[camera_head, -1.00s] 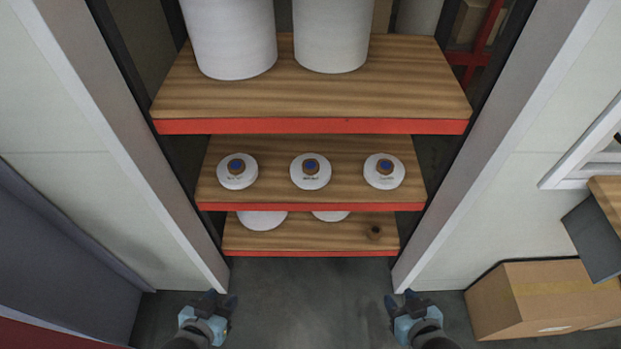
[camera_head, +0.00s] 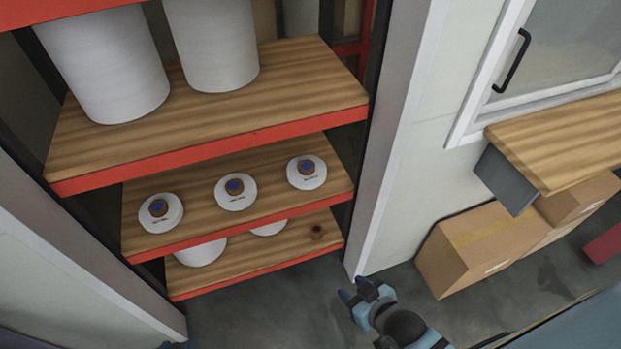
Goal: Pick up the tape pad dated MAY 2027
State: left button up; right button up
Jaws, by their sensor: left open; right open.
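Three white round pads, each with a brown core and blue centre, stand in a row on the middle shelf (camera_head: 200,228): a left pad (camera_head: 176,222), a middle pad (camera_head: 250,197) and a right pad (camera_head: 320,178). Each has small dark print on its face, too small to read, so I cannot tell which says MAY 2027. My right gripper (camera_head: 357,291) is open and empty, in front of and below the shelves, right of the pads. Only a sliver of my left gripper (camera_head: 176,345) shows at the bottom edge, apart from the pads; it is open.
Large white cylinders (camera_head: 105,65) stand on the upper shelf (camera_head: 210,115). A pale post (camera_head: 385,170) borders the shelves. Cardboard boxes (camera_head: 470,262) and a wooden counter (camera_head: 570,135) are right.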

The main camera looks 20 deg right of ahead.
aim_at(235, 191)
jog(key=i+u, duration=0.15)
jog(key=u, duration=0.2)
jog(key=i+u, duration=0.15)
jog(key=u, duration=0.2)
jog(key=i+l+u, duration=0.15)
jog(key=u, duration=0.2)
